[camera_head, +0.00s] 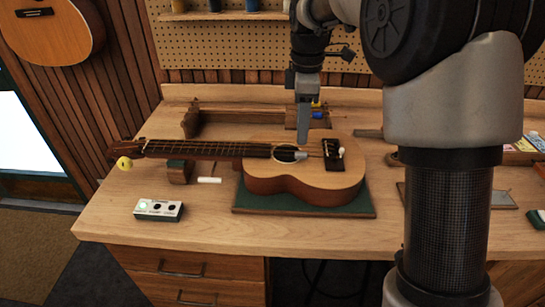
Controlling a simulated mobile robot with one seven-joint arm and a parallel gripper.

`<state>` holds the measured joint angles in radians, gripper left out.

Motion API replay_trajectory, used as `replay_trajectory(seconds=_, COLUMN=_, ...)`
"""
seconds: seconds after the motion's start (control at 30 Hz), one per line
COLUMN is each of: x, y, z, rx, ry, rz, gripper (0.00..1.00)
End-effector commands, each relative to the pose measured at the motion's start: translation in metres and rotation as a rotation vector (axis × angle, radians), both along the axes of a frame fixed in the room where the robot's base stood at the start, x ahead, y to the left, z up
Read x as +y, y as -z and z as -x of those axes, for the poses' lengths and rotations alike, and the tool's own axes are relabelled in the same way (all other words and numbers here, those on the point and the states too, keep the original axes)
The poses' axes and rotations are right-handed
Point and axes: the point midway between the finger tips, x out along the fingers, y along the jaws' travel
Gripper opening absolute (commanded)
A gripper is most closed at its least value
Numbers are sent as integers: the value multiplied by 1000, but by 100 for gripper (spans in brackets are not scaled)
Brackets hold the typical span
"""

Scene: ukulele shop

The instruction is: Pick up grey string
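A ukulele (300,178) lies face up on a green mat (355,210) on the workbench, its neck pointing left. I cannot single out a grey string. The thin lines along the neck (210,149) are too fine to tell apart. A small grey piece (300,155) shows beside the sound hole. My gripper (303,126) points down above the far edge of the ukulele body. It is seen edge-on, so its opening and anything between the fingers are hidden.
A wooden rack (192,122) stands behind the neck, and a wooden support (179,172) is under it. A white stick (209,180) and a small box with a green light (158,210) lie in front. Blue and yellow items (318,114) are near my gripper. My arm blocks the right side.

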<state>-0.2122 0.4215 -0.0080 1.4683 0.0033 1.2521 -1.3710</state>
Motion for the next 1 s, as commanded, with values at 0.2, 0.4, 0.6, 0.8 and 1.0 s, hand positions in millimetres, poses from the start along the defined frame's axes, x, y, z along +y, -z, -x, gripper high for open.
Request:
replay_trajectory(seconds=0.2, x=-1, y=16, z=1, rx=0, ry=1, rz=0, gripper=36)
replay_trajectory(seconds=0.4, x=-7, y=45, z=4, rx=3, ry=0, rz=0, gripper=36)
replay_trajectory(seconds=0.6, x=-7, y=63, z=4, rx=0, ry=0, rz=0, gripper=36)
replay_trajectory(seconds=0.8, x=-7, y=63, z=3, rx=0, ry=0, rz=0, gripper=36)
replay_trajectory(seconds=1.0, x=-7, y=63, z=3, rx=0, ry=0, rz=0, gripper=7)
